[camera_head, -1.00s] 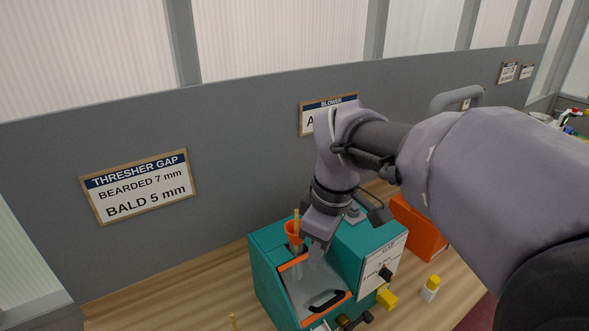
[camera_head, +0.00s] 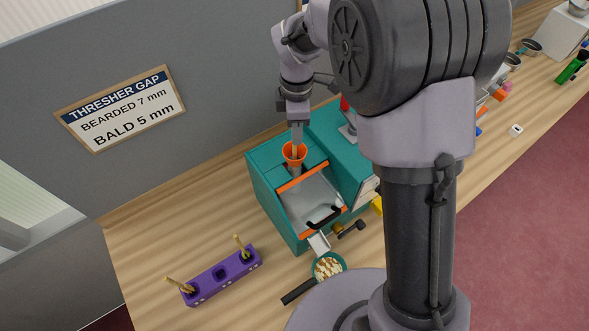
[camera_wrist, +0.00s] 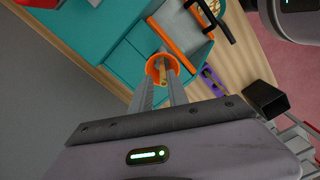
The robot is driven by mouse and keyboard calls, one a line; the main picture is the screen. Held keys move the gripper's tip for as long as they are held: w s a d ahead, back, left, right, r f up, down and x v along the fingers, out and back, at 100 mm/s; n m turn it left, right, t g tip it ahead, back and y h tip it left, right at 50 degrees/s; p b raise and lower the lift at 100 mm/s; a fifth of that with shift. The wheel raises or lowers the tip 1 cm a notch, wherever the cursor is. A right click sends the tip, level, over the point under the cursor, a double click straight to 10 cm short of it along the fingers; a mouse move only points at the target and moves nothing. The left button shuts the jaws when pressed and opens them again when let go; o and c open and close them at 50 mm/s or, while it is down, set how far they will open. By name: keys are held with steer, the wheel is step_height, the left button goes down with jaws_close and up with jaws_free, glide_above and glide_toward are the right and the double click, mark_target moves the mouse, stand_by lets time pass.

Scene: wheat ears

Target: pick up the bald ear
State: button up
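A thin tan ear (camera_head: 294,153) stands in the orange funnel (camera_head: 288,147) on top of the teal thresher (camera_head: 262,177). My gripper (camera_head: 297,145) points down right above the funnel. In the wrist view its two fingers (camera_wrist: 160,92) are apart, with the ear (camera_wrist: 163,77) between their tips and gaps beside it. A purple rack (camera_head: 207,286) on the bench holds two more upright ears, one at its left end (camera_head: 178,285) and one at its right end (camera_head: 241,245). The middle socket looks empty. The ears are too small to tell bald from bearded.
A sign (camera_head: 122,108) on the grey partition reads bearded 7 mm, bald 5 mm. A pan with pale and brown bits (camera_head: 328,268) sits in front of the thresher. The bench between rack and thresher is clear. My arm hides part of the right side.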

mark_target(295, 147)
steer(key=f, duration=0.3)
steer(key=f+p, duration=0.1)
steer(key=f, duration=0.1)
steer(key=shift+s+a+f, duration=0.15)
steer(key=shift+s+a, duration=0.05)
steer(key=shift+s, duration=0.5)
steer(key=shift+c, duration=0.3)
steer(key=c, duration=0.3)
steer(key=shift+s, duration=0.2)
jaws_close()
steer(key=shift+d, duration=0.1)
steer(key=shift+w+f, duration=0.1)
steer(key=shift+w, duration=0.45)
